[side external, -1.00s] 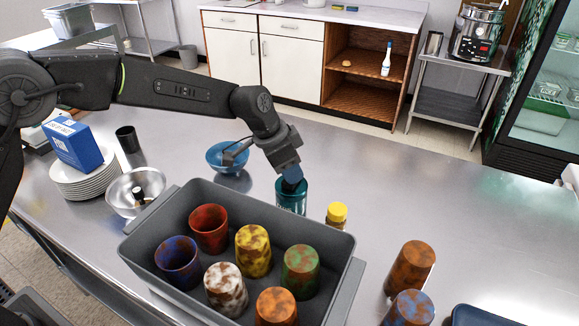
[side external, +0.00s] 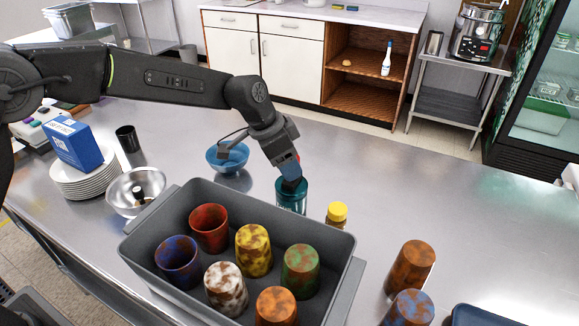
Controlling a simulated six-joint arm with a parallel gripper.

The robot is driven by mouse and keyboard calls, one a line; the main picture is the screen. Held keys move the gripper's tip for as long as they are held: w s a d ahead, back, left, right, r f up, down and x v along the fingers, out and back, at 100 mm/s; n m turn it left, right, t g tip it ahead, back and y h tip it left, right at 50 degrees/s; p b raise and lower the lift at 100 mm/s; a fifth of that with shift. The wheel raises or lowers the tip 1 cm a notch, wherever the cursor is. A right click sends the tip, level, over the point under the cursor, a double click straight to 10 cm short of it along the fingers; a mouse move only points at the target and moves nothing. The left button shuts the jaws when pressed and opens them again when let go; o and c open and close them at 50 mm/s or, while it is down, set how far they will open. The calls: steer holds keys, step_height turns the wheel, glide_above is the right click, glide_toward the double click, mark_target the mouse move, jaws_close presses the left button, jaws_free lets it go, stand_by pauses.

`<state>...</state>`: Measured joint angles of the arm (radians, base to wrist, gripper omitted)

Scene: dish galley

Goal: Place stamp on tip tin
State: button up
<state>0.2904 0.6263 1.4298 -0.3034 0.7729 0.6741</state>
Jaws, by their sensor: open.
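A teal tin (side external: 291,197), which looks like the tip tin, stands upright on the steel counter behind the grey bin. My gripper (side external: 292,182) is directly above it, pointing down, with its dark fingertips at the tin's top. The fingers overlap the rim in this view, so I cannot tell whether they touch it. My gripper is open. A small blue and red patch shows at the fingers; what it belongs to is unclear. A small object with a black knob (side external: 138,192), possibly the stamp, stands in the shiny metal bowl (side external: 122,203) at left.
The grey bin (side external: 345,245) holds several mottled cups in front of the tin. A blue bowl (side external: 228,157) is behind left. Plates (side external: 85,187) carry a blue box (side external: 74,143).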

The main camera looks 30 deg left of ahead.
steer(key=v, duration=1)
steer(key=shift+r, duration=0.1)
steer(key=s+a+r+n+y, duration=0.1)
steer(key=s+a+r+n, duration=0.1)
steer(key=s+a+r, duration=0.4)
steer(key=s+a+f+n+t+y, duration=0.1)
steer(key=s+a+n, duration=0.1)
steer(key=s, duration=0.5)
steer(key=s+a+f+n, duration=0.2)
steer(key=s+a, duration=0.3)
steer(key=s, duration=0.3)
steer(key=s+a+f+n+t+y, duration=0.1)
steer(key=s+a+f+n, duration=0.1)
steer(key=s, duration=0.6)
steer(key=shift+s+a+f+n+t+y, duration=0.2)
steer(key=shift+a+n+t+y, duration=0.1)
steer(key=shift+a+n, duration=0.3)
